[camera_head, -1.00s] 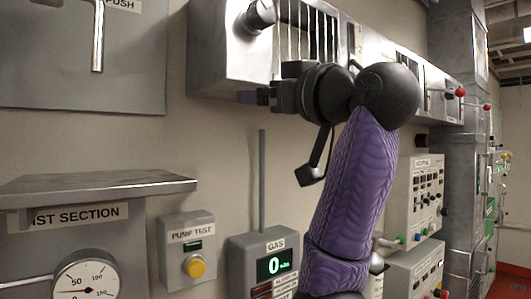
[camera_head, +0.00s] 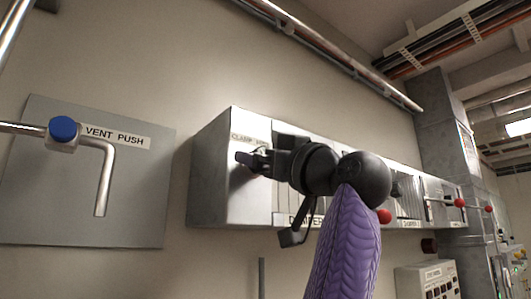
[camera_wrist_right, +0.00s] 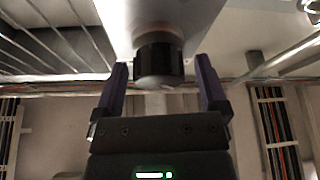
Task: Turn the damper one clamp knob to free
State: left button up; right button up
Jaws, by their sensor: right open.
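In the right wrist view, a dark round knob with a lighter end (camera_wrist_right: 158,62) projects from a pale metal surface. The open fingers of my right gripper (camera_wrist_right: 161,72) stand on either side of it, with a visible gap on both sides. In the head view my right gripper (camera_head: 250,160) is at the front of the long grey damper housing (camera_head: 222,180), just below a clamp label (camera_head: 248,139). The gripper and wrist hide the knob there. My left gripper is not in view.
Farther right along the housing are red ball handles (camera_head: 384,216). A vent push panel (camera_head: 50,190) with a blue button (camera_head: 63,129) and bent metal handle (camera_head: 104,180) is at left. Bare wall lies between panel and housing. A control box (camera_head: 428,280) stands low at right.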

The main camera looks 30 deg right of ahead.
grip_shut()
jog(key=shift+m, duration=0.3)
jog(key=m+h, duration=0.3)
jog(key=m, duration=0.2)
jog(key=m+h, duration=0.1)
jog(key=m, duration=0.2)
jog(key=m+h, duration=0.2)
jog(key=m, duration=0.2)
jog(key=shift+g+h, duration=0.3)
jog(key=m+h+p, duration=0.1)
jog(key=m, duration=0.2)
jog(key=m+g+h+p, duration=0.1)
jog(key=m, duration=0.1)
jog(key=shift+d+r+m+g, duration=0.1)
jog(key=shift+m+g, duration=0.2)
jog(key=shift+m, duration=0.1)
jog(key=m+g+p, duration=0.1)
jog(key=m, duration=0.2)
jog(key=shift+h, duration=0.4)
jog(key=shift+m+g+p, duration=0.5)
jog(key=shift+m+p, duration=0.15)
jog(key=shift+m, duration=0.35)
jog(key=shift+f, duration=0.2)
